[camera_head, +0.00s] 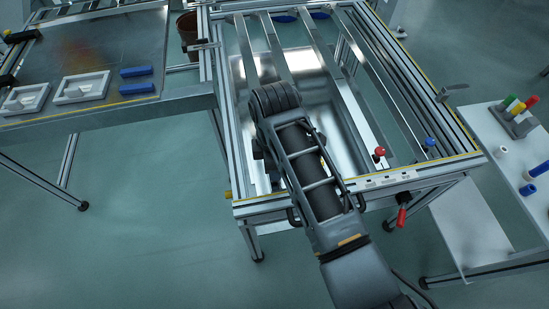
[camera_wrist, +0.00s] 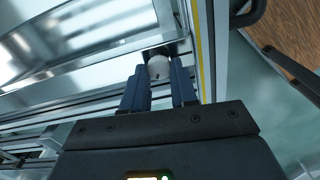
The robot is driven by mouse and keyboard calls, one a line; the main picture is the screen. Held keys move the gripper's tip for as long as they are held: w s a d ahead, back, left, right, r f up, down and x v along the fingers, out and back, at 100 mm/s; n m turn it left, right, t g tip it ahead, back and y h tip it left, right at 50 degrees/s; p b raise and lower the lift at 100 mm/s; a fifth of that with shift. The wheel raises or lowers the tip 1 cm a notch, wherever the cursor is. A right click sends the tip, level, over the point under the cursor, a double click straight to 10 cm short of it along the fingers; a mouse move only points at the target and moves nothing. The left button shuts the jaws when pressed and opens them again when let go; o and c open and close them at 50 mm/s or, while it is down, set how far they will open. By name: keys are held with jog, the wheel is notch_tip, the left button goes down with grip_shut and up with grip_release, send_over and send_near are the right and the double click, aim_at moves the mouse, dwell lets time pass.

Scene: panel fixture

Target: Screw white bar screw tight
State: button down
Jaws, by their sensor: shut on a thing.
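The white bar screw (camera_wrist: 159,67) shows as a round white knob between the two blue fingers of my gripper (camera_wrist: 160,78) in the wrist view. My gripper is shut on it, beside the frame rail with the yellow strip (camera_wrist: 204,60). Its lower part is hidden, so I cannot tell how deep it sits. In the head view, my own arm hides the gripper tips and the white screw at the left front of the panel fixture (camera_head: 222,110).
A red-knobbed screw (camera_head: 380,152) and a blue-knobbed screw (camera_head: 430,143) stand at the fixture's front right. Metal bars (camera_head: 275,47) run across the frame. A red handle (camera_head: 401,217) hangs below the front rail. A side table (camera_head: 505,160) holds coloured pieces at right.

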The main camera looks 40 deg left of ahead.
jog(key=m+p, duration=0.2)
jog(key=m, duration=0.1)
jog(key=shift+r+m, duration=0.1)
jog(key=shift+m, duration=0.3)
jog(key=m+p, duration=0.1)
jog(key=m, duration=0.2)
jog(key=shift+m, duration=0.3)
jog(key=m+p, duration=0.1)
jog(key=m, duration=0.2)
jog(key=shift+w+m, duration=0.1)
jog(key=shift+m, duration=0.2)
jog(key=m+p, duration=0.1)
jog(key=m, duration=0.2)
jog(key=shift+m, duration=0.3)
jog(key=m+p, duration=0.1)
jog(key=m, duration=0.2)
jog(key=shift+m, duration=0.3)
jog(key=m, duration=0.3)
jog(key=shift+w+m+p, duration=0.1)
jog(key=shift+m+p, duration=0.25)
jog(key=shift+m, duration=0.05)
jog(key=m, duration=0.3)
jog(key=shift+d+m+p, duration=0.1)
jog(key=shift+m+p, duration=0.35)
jog(key=shift+m, duration=1.55)
